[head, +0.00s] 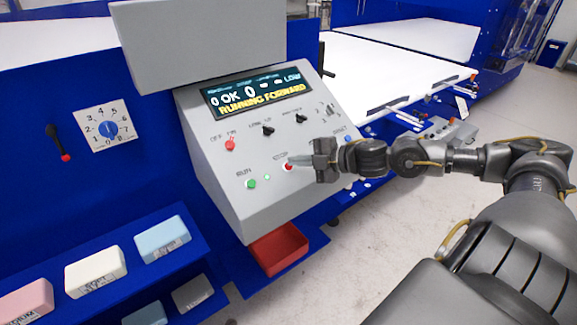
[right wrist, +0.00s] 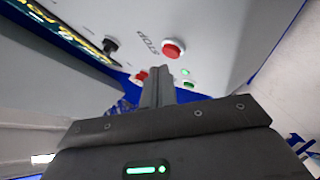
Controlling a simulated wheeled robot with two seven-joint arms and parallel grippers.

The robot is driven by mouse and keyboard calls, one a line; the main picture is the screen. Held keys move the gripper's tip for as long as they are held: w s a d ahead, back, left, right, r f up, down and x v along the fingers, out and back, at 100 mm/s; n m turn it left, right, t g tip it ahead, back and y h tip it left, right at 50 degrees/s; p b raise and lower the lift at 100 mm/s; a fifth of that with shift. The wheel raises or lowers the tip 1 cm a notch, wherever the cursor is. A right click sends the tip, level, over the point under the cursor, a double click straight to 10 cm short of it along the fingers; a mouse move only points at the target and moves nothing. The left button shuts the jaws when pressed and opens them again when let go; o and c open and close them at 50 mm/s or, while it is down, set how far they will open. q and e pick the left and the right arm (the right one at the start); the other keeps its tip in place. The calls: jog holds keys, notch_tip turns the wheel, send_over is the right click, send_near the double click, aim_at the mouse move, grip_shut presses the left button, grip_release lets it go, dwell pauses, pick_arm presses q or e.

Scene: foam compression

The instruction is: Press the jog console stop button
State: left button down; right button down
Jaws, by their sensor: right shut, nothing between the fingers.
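The jog console (head: 245,140) is a grey sloped panel with a lit display (head: 245,95) reading "RUNNING FORWARD". Its red stop button (head: 288,167) sits low on the panel, to the right of the green run button (head: 252,184). My right gripper (head: 299,161) is shut and empty, with its fingertips beside the stop button in the head view. In the right wrist view the stop button (right wrist: 172,49), labelled STOP, shows just beyond the tips of the shut fingers (right wrist: 158,72). I cannot tell whether they touch it. My left gripper is not in view.
A red on/off knob (head: 230,145) and black knobs (head: 268,130) sit higher on the console. A red bin (head: 280,248) is below it. Foam blocks (head: 96,272) lie on a blue shelf at lower left. Floor at right is open.

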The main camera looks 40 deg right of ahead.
jog(key=shift+f, duration=0.1)
dwell(0.7)
jog(key=shift+w+f, duration=0.25)
jog(key=shift+w+f+b, duration=0.15)
jog(key=shift+f+b, duration=0.25)
jog(key=shift+b, duration=0.05)
dwell(0.8)
jog(key=shift+s+r+p, duration=0.25)
jog(key=shift+r+p, duration=0.35)
jog(key=shift+p, duration=0.1)
jog(key=shift+s+r, duration=0.15)
